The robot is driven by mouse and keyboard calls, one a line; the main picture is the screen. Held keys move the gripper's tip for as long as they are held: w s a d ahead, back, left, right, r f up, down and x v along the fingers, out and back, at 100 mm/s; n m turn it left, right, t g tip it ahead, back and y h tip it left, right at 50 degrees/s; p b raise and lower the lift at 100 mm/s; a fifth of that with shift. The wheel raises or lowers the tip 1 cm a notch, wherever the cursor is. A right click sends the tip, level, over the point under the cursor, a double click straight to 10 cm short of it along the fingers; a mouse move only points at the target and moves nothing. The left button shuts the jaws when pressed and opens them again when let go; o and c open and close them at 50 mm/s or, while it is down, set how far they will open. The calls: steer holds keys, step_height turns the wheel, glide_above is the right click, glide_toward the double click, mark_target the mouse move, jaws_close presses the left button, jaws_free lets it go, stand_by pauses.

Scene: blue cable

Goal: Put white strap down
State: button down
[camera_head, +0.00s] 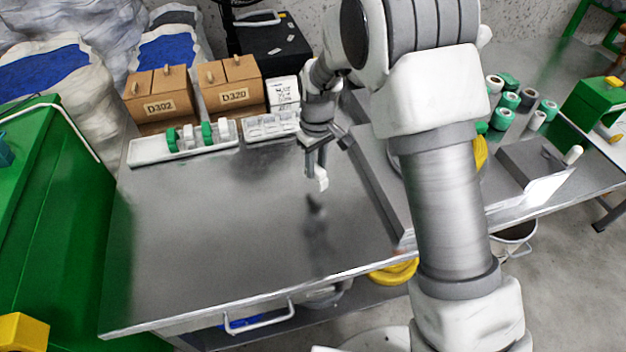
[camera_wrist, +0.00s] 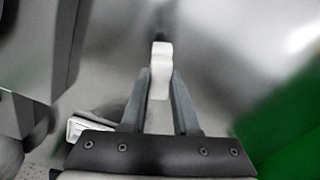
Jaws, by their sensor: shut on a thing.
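The white strap (camera_wrist: 160,70) is a small white piece held between the two fingers of my gripper (camera_wrist: 158,95) in the wrist view. In the head view my gripper (camera_head: 316,172) points down over the grey metal table (camera_head: 200,270), and the strap (camera_head: 322,181) shows at its fingertips. My gripper is shut on the strap. A dark shadow lies on the table below, and the strap appears to be above the surface, apart from it. The strap's upper part is hidden between the fingers.
A white tray (camera_head: 150,152) with green and white pieces stands at the table's back edge, beside a clear compartment tray (camera_head: 268,128). Cardboard boxes labelled D302 (camera_head: 158,103) and D320 (camera_head: 232,97) stand behind. The table's middle and front are clear. Several rolls stand at the right.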

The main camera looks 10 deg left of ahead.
steer(key=shift+s+a+f, duration=0.2)
steer(key=shift+a+f, duration=0.05)
steer(key=shift+f, duration=0.2)
steer(key=shift+f+b, duration=0.45)
steer(key=shift+f, duration=1.25)
steer(key=shift+f, duration=0.15)
steer(key=c, duration=0.7)
jaws_free()
steer(key=shift+o, duration=0.2)
